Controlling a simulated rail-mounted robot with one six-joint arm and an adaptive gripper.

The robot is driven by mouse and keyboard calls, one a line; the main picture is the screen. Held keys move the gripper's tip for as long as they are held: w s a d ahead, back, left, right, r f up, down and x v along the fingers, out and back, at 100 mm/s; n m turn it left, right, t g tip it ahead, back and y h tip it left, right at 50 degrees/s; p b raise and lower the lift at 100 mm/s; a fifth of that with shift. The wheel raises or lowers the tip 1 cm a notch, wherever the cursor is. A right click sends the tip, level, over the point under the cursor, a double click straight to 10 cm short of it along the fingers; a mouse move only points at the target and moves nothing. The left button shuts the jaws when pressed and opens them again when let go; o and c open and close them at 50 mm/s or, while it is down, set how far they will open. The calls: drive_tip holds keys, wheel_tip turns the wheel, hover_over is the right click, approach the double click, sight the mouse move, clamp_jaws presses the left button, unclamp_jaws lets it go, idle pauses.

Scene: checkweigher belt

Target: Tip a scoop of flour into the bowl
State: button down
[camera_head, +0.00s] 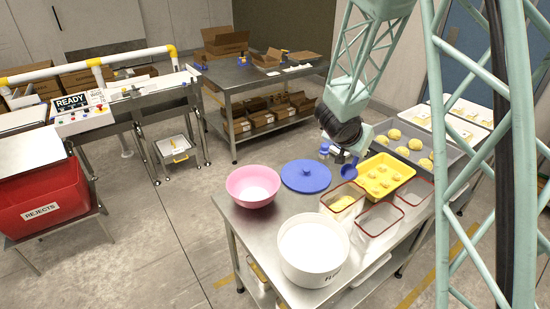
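A pink bowl (244,199) stands at the left of the steel table, with a pale white patch inside. A large white round tub (312,268) with a partly visible label stands at the front, open and holding white flour (312,239). A blue scoop (349,171) is at the tip of my gripper (343,153), above the table's middle right of the blue lid. My gripper appears shut on its handle, though the fingers are small and dark. Whether the scoop holds flour is too small to tell. The gripper is well to the right of the pink bowl and behind the tub.
A round blue lid (306,174) lies behind the tub. Clear red-rimmed containers (378,220) and a yellow tray (362,188) stand at the right. A metal tray (452,160) of yellow dough pieces lies behind. A small blue-and-white item (325,148) is near the back edge.

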sight(353, 163)
drive_tip(key=shift+s+d+f+m+g, duration=0.15)
drive_tip(key=shift+f+m+g, duration=0.25)
drive_tip(key=shift+f+m, duration=0.1)
drive_tip(key=shift+s+f+m+g+p, duration=0.2)
drive_tip(key=shift+f+m+g+p, duration=0.1)
drive_tip(key=shift+f+g, duration=0.1)
drive_tip(key=shift+s+a+f+m+g+y, duration=0.15)
drive_tip(key=shift+a+f+m+g+y, duration=0.15)
drive_tip(key=shift+a+f, duration=0.2)
drive_tip(key=shift+s+a+f+m+g+y, duration=0.1)
drive_tip(key=shift+s+a+f+m+g, duration=0.1)
drive_tip(key=shift+a+f+m, duration=0.25)
drive_tip(key=w+a+f+m+g+y+p, duration=0.1)
drive_tip(key=w+a, duration=0.2)
drive_tip(key=a, duration=0.6)
drive_tip(key=w+a+f+m+g+y+p, duration=0.1)
drive_tip(key=w+a+f+y, duration=0.1)
drive_tip(key=a, duration=0.7)
drive_tip(key=w+a+f+m+y+p, duration=0.1)
drive_tip(key=w+a+m+y, duration=0.1)
drive_tip(key=a, duration=0.7)
drive_tip(key=shift+w+a+f+g, duration=0.35)
drive_tip(key=shift+w+g, duration=0.05)
drive_tip(key=shift+w, duration=0.45)
